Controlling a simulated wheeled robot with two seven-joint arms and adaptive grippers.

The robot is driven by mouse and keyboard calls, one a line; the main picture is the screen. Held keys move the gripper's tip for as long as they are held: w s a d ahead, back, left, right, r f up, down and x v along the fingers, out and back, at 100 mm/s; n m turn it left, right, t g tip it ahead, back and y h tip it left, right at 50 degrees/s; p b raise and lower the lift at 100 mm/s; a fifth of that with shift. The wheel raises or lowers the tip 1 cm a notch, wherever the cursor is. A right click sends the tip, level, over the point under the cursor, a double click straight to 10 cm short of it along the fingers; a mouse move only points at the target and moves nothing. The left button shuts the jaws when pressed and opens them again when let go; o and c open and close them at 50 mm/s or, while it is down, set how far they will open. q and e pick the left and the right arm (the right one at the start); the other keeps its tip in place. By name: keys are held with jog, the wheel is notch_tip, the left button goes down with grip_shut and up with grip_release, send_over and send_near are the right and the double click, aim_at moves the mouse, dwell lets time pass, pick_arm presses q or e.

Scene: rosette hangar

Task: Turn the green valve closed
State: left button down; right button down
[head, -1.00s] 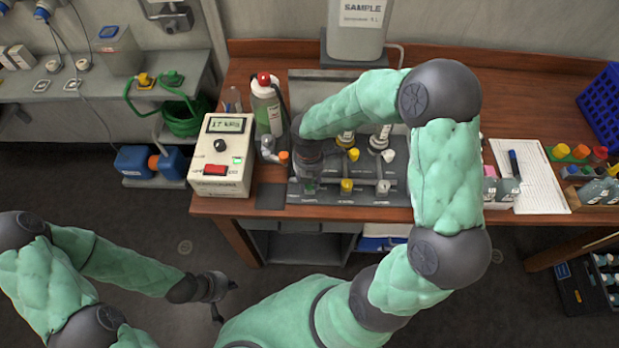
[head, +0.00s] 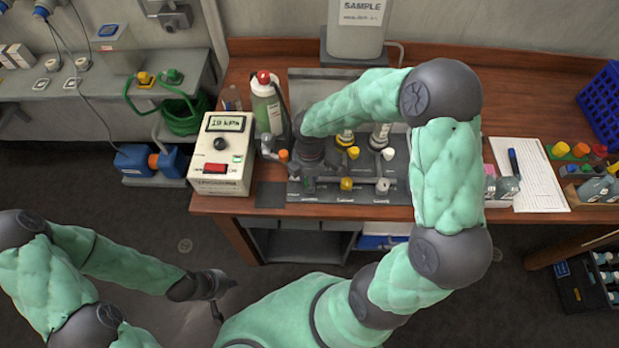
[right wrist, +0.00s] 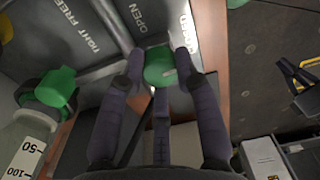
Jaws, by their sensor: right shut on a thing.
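The green valve (right wrist: 160,68) sits between the two fingertips of my right gripper (right wrist: 160,62), which is shut on it. OPEN and CLOSED labels stand on the panel beside the knob in the right wrist view.
Yellow (head: 346,184) and white (head: 383,185) knobs sit right of the green one. A display box (head: 222,150) and a red-capped bottle (head: 266,100) stand to the left.

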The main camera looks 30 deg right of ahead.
jog(key=shift+m, duration=0.4)
jog(key=c, duration=0.9)
grip_release()
notch_tip(320, 180, up, 12)
jog(key=shift+w, duration=0.15)
